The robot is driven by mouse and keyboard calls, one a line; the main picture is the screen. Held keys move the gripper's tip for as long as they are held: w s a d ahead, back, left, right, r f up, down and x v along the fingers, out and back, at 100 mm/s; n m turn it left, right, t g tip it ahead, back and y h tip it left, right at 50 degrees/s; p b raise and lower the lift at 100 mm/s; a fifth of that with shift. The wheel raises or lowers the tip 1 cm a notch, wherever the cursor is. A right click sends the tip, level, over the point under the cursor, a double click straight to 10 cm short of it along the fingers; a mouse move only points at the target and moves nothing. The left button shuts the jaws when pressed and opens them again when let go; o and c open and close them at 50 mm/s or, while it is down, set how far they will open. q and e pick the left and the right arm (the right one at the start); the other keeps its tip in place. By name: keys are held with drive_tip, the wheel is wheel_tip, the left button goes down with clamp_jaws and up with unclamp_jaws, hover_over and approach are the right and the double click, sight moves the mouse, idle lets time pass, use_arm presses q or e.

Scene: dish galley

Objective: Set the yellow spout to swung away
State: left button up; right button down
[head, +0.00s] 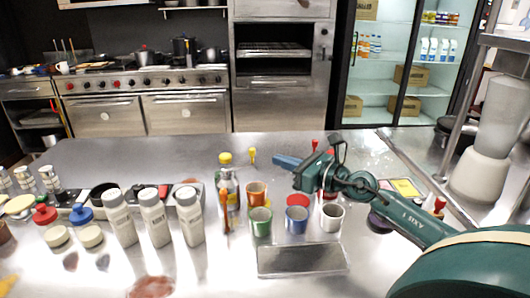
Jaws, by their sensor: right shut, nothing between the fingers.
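A small yellow piece (252,155) stands at the back of the steel counter, and it looks like the yellow spout. It is too small to tell which way it is turned. My right gripper (279,161) reaches in from the right, its blue fingers shut and empty. In the picture the fingertips are a little to the right of the yellow piece, with a gap between them. My left gripper is not in view.
A yellow-capped bottle (228,190) stands left of several coloured cups (297,219). A grey tray (300,259) lies in front of them. White bottles (156,218) and jars fill the left. A blender (485,150) stands at right. The counter's back left is clear.

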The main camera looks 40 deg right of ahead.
use_arm(q)
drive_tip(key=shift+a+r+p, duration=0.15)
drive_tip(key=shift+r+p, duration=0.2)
drive_tip(key=shift+p, duration=0.25)
use_arm(e)
drive_tip(key=shift+x, duration=2.9)
